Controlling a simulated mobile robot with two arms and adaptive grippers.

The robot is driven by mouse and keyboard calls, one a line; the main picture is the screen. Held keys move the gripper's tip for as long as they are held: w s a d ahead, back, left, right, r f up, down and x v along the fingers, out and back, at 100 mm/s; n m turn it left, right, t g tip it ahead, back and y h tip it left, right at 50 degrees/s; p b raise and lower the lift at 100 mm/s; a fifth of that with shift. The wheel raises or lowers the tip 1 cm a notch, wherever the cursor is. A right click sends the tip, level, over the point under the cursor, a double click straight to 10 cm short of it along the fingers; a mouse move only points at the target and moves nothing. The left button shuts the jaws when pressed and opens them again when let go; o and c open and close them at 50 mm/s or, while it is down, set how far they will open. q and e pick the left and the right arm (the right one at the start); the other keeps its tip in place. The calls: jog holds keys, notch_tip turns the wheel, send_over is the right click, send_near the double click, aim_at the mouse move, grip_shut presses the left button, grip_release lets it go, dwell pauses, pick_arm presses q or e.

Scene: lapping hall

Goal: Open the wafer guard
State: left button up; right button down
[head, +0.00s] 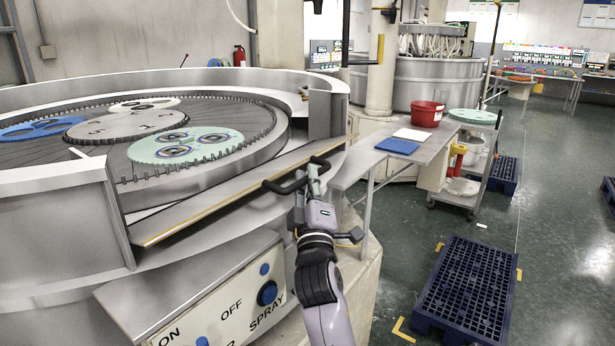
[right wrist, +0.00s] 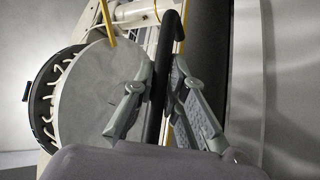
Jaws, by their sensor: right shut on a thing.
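The wafer guard (head: 215,195) looks like a long grey metal panel with a yellowish lower edge along the front opening of the large round lapping machine. A black bar handle (head: 284,187) stands out at its front right. My right gripper (head: 314,178) is at the handle, shut on it. In the right wrist view the black handle (right wrist: 171,45) runs between the two fingers of the gripper (right wrist: 160,90). The gripper hides part of the handle, and I cannot see clearly how the handle joins the panel. My left gripper is not in view.
The control panel (head: 215,310) with blue buttons is below the guard. A side table (head: 425,150) with a blue pad (head: 397,146) and red bucket (head: 427,113) stands right of the gripper. A dark blue pallet (head: 467,290) lies on the floor at right.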

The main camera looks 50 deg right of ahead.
jog(key=c, duration=1.6)
grip_release()
jog(key=shift+w, duration=0.15)
